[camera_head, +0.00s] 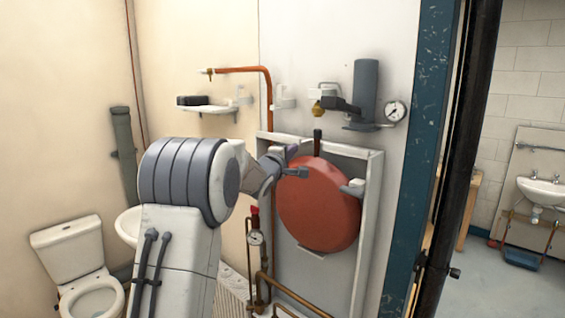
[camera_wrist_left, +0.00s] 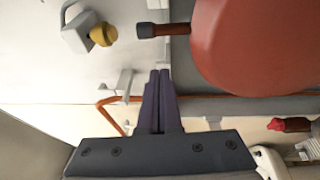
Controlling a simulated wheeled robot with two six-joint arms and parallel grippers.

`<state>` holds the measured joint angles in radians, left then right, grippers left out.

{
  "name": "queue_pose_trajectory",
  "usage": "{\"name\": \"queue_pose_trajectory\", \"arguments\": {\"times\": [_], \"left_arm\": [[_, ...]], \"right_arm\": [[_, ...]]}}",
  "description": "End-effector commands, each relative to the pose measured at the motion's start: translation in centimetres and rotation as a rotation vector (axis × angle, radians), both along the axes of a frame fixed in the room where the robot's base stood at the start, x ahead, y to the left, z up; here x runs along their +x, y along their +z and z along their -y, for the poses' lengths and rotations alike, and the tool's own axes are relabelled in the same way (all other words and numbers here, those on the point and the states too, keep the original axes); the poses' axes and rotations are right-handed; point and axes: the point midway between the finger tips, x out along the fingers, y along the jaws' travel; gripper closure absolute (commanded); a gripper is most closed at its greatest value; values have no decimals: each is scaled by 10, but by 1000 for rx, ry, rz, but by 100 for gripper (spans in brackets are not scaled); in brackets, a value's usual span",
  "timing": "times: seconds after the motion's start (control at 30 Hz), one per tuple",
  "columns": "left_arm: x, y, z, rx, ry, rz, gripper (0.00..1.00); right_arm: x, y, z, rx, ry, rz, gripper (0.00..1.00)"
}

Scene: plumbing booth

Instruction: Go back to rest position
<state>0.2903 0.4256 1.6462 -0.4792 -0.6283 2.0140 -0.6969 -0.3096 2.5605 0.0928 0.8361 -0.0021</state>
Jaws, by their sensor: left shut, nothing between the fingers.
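My left arm comes in from the lower left in the head view. My left gripper (camera_head: 292,152) is in front of the white wall panel, at the upper left of the red round tank (camera_head: 320,205). In the left wrist view the dark fingers of my left gripper (camera_wrist_left: 160,75) are together with nothing between them. The red tank (camera_wrist_left: 262,45) fills the upper right of that view, apart from the fingers. My right gripper is not in view.
A grey cylinder (camera_head: 364,90) and a gauge (camera_head: 396,111) are on the wall above the tank. A copper pipe (camera_head: 266,95) runs down behind my gripper. A shelf (camera_head: 208,108), a toilet (camera_head: 75,255) and a washbasin (camera_head: 128,224) stand left. A blue post (camera_head: 420,160) is right.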

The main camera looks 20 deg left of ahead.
Motion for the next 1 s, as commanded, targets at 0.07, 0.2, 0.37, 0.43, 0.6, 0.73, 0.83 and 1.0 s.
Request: {"name": "queue_pose_trajectory", "arguments": {"times": [0.07,0.2,0.37,0.43,0.6,0.73,0.83,1.0], "left_arm": [[-17,-2,-1,1,3,4,100],[-35,-1,1,0,1,2,100],[-45,0,1,-1,1,0,100],[-47,1,1,-1,1,1,100],[-49,-11,20,47,-4,-47,100],[-64,-51,74,211,-36,-199,100],[-93,-95,127,403,-115,-363,100],[-170,-169,203,748,-347,-606,100]], "right_arm": [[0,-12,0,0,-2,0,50],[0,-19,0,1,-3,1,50],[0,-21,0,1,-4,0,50],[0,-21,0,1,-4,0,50],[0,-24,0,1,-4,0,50],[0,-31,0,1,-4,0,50],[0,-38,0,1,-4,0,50],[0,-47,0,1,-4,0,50]]}}
